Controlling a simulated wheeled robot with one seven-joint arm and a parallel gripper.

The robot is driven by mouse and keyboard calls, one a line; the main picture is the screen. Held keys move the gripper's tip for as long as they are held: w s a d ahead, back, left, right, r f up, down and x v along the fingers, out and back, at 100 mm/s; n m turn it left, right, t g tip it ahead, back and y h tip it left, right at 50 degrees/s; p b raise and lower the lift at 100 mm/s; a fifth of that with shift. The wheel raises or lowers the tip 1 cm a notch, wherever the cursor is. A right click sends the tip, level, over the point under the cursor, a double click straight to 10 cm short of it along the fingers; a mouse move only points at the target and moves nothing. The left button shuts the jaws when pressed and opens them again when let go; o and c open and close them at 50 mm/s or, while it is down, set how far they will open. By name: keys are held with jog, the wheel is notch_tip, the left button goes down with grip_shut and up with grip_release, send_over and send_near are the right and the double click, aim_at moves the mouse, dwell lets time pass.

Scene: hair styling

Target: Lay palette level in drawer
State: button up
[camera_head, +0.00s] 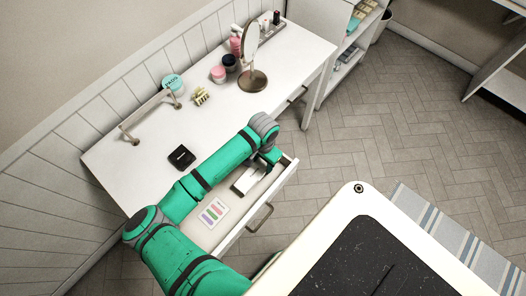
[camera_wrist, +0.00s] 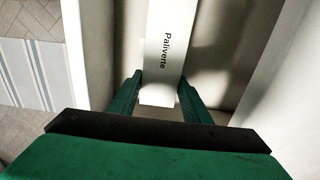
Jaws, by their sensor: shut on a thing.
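The arm hides part of the drawer. I cannot tell whether the palette touches the drawer floor or is fully level.
A card with coloured strips (camera_head: 213,212) lies in the near part of the drawer. On the white table (camera_head: 140,165) are a black compact (camera_head: 182,157), a round mirror (camera_head: 251,45), jars (camera_head: 218,74) and a yellow clip (camera_head: 202,96). A white-edged dark-topped surface (camera_head: 350,250) is at lower right.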

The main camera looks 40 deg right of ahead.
jog(key=shift+f, duration=1.4)
dwell(1.4)
jog(key=o, duration=1.3)
notch_tip(320, 180, up, 11)
jog(key=shift+f, duration=0.1)
